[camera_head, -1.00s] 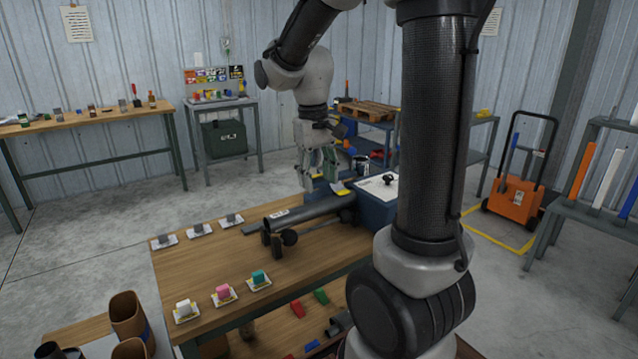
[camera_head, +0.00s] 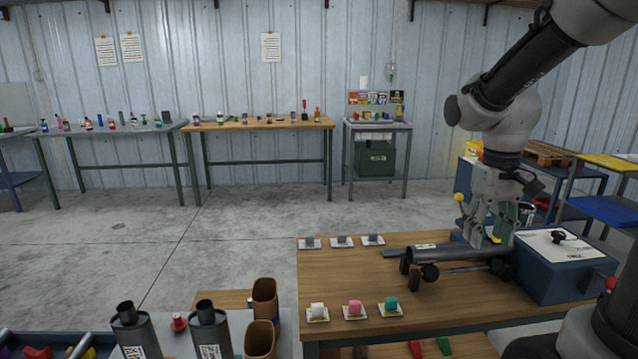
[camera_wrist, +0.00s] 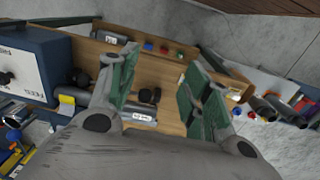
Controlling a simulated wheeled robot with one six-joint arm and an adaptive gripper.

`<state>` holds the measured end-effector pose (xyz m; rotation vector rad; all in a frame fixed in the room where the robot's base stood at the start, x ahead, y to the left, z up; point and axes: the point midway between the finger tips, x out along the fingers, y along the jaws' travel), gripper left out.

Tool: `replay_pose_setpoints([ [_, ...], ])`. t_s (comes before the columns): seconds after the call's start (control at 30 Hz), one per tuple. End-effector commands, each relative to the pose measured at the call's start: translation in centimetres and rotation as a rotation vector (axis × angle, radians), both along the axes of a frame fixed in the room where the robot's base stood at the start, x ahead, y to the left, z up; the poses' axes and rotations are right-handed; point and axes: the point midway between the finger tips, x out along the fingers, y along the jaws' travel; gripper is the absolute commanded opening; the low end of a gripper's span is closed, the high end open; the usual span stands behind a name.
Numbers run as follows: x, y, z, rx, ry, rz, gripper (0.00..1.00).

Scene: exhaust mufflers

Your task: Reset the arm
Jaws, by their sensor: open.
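My gripper (camera_head: 490,222) hangs at the right in the head view, above the back right part of the wooden table (camera_head: 340,270). Its jaws are open and I see nothing between them. A dark muffler pipe (camera_head: 455,252) lies on the table below it, on black rollers, reaching to the blue box (camera_head: 565,265). In the wrist view, the green-padded fingers (camera_wrist: 160,95) stand apart. The table, part of the pipe (camera_wrist: 137,113) and the blue box (camera_wrist: 30,65) show beyond them. I cannot tell how far the fingertips are above the pipe.
White, pink (camera_head: 355,307) and teal (camera_head: 391,304) blocks sit on cards along the front edge. Grey blocks (camera_head: 342,240) sit on cards at the back. Mufflers (camera_head: 210,330) and brown holders (camera_head: 264,300) stand at the lower left. The floor (camera_head: 230,215) at the centre left is clear.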

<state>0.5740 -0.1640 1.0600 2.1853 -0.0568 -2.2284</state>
Motion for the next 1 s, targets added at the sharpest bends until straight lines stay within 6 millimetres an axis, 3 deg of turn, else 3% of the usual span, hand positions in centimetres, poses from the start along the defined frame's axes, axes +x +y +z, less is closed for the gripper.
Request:
replay_pose_setpoints([
  [0.2,-6.5,1.0,2.7,0.026,-0.152,0.005,0.49],
  [0.4,-10.5,1.4,4.4,0.039,-0.305,0.010,0.49],
  [0.6,-11.3,1.5,5.9,0.040,-0.389,0.015,0.49],
  [0.83,-11.3,1.5,6.0,0.040,-0.394,0.016,0.49],
  [0.9,-11.3,1.5,6.0,0.040,-0.394,0.016,0.36],
  [1.0,-11.3,1.5,6.0,0.040,-0.393,0.016,0.36],
])
